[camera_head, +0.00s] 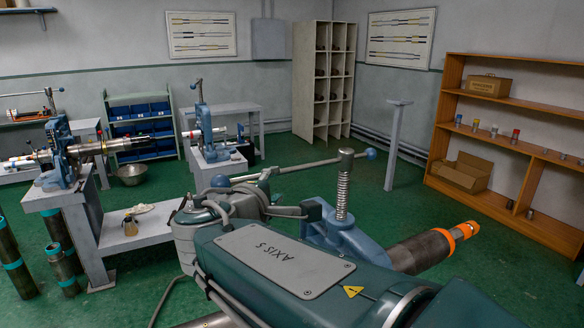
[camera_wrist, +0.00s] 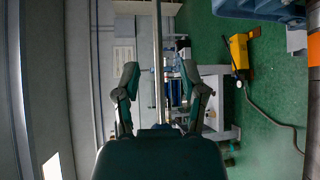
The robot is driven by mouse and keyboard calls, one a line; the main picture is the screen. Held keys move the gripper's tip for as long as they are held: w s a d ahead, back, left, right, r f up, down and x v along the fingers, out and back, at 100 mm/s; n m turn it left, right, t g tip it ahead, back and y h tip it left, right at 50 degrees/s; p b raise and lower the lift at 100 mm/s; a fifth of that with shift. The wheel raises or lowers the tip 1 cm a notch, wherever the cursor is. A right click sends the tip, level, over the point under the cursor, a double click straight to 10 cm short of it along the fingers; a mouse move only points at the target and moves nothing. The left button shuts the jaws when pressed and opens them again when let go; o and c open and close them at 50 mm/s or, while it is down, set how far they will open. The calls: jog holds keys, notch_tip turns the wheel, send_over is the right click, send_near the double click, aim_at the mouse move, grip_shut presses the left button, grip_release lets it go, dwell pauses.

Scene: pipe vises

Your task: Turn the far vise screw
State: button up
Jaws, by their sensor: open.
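Several blue pipe vises show in the head view. The nearest vise (camera_head: 345,242) has an upright threaded screw (camera_head: 343,192) and a long grey handle bar (camera_head: 312,164) with blue ball ends. It holds a dark pipe (camera_head: 418,250) with an orange band. Two farther vises stand at the middle back (camera_head: 204,122) and at the left (camera_head: 62,152). My gripper (camera_wrist: 160,82) is open in the wrist view, with a grey bar (camera_wrist: 157,45) in line between its fingers. I cannot tell whether the bar is within the jaws. My arm partly hides the nearest vise and my gripper in the head view.
A wooden shelf (camera_head: 497,128) stands at the right and a pale cubby shelf (camera_head: 322,84) at the back. A grey post (camera_head: 393,145) stands on the green floor. A bench (camera_head: 140,232) lies left. A yellow object (camera_wrist: 239,52) with a cable shows in the wrist view.

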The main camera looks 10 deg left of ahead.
aim_at(294, 171)
jog(key=x, duration=1)
jog(key=shift+w+a+r, duration=0.1)
jog(key=shift+w+r, duration=0.05)
jog(key=shift+w, duration=0.25)
jog(key=shift+d, duration=0.3)
jog(key=shift+c, duration=0.3)
jog(key=shift+a, duration=0.1)
grip_shut()
